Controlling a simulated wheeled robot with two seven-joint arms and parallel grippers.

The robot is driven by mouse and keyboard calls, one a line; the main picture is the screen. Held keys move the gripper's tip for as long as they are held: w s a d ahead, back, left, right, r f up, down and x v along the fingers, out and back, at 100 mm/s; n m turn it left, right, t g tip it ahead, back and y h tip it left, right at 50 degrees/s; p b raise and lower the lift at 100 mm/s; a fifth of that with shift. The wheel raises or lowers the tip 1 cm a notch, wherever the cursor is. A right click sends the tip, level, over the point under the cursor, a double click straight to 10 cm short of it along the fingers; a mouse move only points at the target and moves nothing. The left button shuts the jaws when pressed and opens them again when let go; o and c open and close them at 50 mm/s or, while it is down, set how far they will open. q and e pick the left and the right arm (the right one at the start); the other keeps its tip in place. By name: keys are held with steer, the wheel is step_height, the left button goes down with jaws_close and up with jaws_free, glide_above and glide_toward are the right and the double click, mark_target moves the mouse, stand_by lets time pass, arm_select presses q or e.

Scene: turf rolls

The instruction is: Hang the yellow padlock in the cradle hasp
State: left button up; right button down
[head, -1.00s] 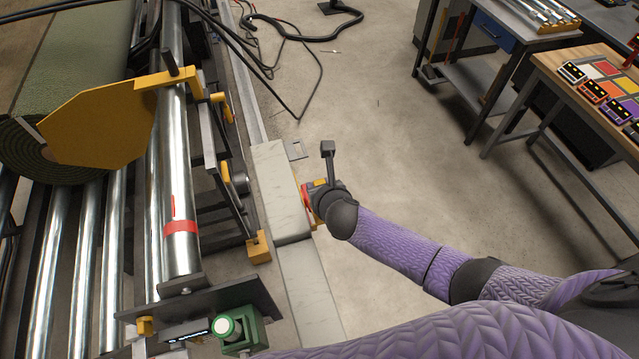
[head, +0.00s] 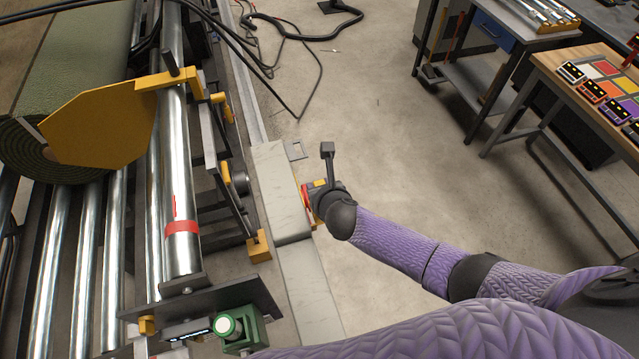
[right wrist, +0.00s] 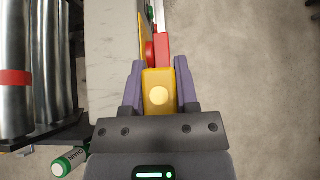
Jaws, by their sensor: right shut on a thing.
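My right gripper (right wrist: 159,72) is shut on the yellow padlock (right wrist: 159,92), which shows between its two purple fingers with a pale round spot on its face. In the head view my right gripper (head: 312,196) is small, at the outer side of the pale grey beam. Just beyond the padlock in the wrist view is a red part (right wrist: 163,46), with a yellow plate (right wrist: 145,35) beside it along the beam's edge. These look like the hasp area. I cannot tell whether the shackle touches or passes through anything. My left gripper is not in view.
The pale beam (head: 272,190) runs beside steel rollers (head: 180,150) and a turf roll behind a yellow plate (head: 100,125). A green box with a button (head: 240,328) stands at the near end. Open floor (head: 400,130) lies right, then a wooden bench (head: 590,60).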

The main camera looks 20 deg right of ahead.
stand_by(0.4)
steer(key=shift+f+b, duration=2.1)
steer(key=shift+f, duration=0.5)
steer(key=shift+c, duration=1.4)
jaws_free()
steer(key=p+v, duration=0.3)
steer(key=v, duration=0.7)
steer(key=shift+p, duration=0.3)
